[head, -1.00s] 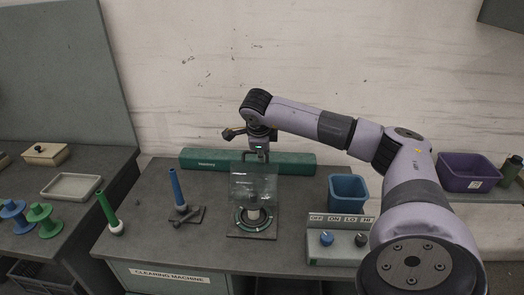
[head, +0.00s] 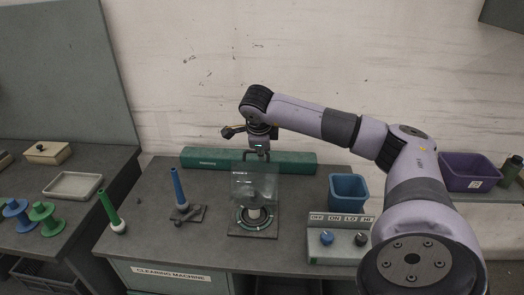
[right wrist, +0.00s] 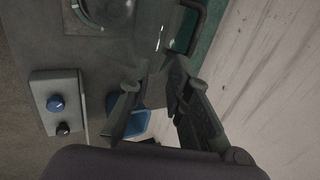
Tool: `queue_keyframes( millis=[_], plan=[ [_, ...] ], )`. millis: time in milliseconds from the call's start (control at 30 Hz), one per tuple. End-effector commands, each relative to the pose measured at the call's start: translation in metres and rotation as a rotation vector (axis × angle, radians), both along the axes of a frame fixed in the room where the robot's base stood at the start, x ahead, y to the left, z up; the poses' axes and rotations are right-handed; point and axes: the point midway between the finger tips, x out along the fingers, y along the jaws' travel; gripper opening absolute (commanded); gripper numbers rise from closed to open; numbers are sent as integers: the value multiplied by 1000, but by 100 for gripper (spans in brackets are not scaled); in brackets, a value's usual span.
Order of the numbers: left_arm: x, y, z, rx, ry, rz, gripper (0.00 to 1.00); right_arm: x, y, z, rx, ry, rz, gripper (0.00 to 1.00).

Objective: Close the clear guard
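The clear guard (head: 243,185) stands raised and upright behind the round winder fixture (head: 254,222) on the table, with a dark handle (head: 246,154) along its top edge. My right gripper (head: 262,152) is at the guard's top, close to the handle. In the right wrist view the right gripper (right wrist: 152,82) has its fingers apart with nothing between them. The dark handle (right wrist: 200,28) shows beyond the fingertips, apart from them. Part of the fixture (right wrist: 103,10) shows at the top left there. My left gripper is not in view.
A green bar (head: 205,159) lies behind the guard. A blue bin (head: 348,190) and a control box with knobs (head: 340,243) stand to the right. A blue cone (head: 177,186) and a green cone (head: 109,207) stand to the left.

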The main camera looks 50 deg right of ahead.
Motion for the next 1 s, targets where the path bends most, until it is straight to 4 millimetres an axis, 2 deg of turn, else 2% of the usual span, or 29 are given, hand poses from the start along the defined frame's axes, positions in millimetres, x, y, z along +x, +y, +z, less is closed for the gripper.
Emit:
queue_keyframes(
  millis=[167,400,600,767,1000],
  plan=[
    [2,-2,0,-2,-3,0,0,-5,8,22,0,-6,1,18],
    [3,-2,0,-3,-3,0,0,-20,28,68,1,-6,1,18],
    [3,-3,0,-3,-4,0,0,-29,40,95,1,-4,2,18],
    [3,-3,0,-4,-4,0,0,-33,43,103,1,-1,0,18],
    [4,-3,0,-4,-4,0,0,-34,43,104,1,-1,0,18]
  ],
)
